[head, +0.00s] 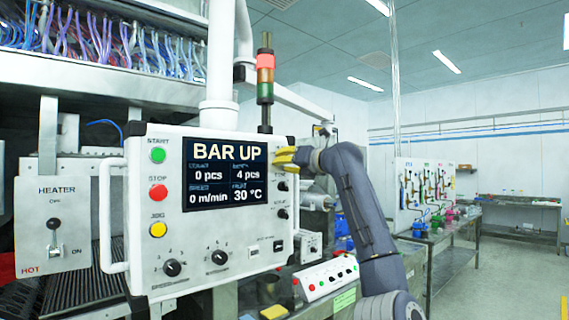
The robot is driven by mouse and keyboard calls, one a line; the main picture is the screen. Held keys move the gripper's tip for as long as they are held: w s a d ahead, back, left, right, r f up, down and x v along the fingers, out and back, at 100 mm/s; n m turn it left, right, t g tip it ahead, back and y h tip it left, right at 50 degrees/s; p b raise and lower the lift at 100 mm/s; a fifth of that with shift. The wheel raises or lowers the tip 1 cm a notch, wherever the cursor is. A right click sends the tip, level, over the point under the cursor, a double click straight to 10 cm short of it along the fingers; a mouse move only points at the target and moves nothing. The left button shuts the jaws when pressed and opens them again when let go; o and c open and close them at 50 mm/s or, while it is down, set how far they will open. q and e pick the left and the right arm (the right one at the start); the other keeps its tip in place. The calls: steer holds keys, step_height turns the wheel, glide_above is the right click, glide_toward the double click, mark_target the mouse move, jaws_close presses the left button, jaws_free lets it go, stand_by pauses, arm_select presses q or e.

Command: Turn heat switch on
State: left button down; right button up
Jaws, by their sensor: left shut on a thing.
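My left gripper (284,157) has yellow fingertips at the top of the knob column on the panel's right side. It is shut on a small knob there, which the fingers hide. Two dark knobs show below it, one in the middle (283,186) and one lower (283,213). At far left a heater plate (48,215) marked HOT and ON carries a black lever (54,240), apart from the gripper. My right gripper is not in view.
Green, red and yellow buttons (158,191) line the panel's left side. A red and green signal tower (265,75) stands behind the panel. A small white button box (328,278) sits below right. Open floor and a bench (500,203) lie at far right.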

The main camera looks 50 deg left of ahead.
arm_select(q)
steer(key=shift+m, duration=0.6)
steer(key=c, duration=1.2)
jaws_free()
steer(key=d, duration=1.2)
steer(key=shift+s+r, duration=0.1)
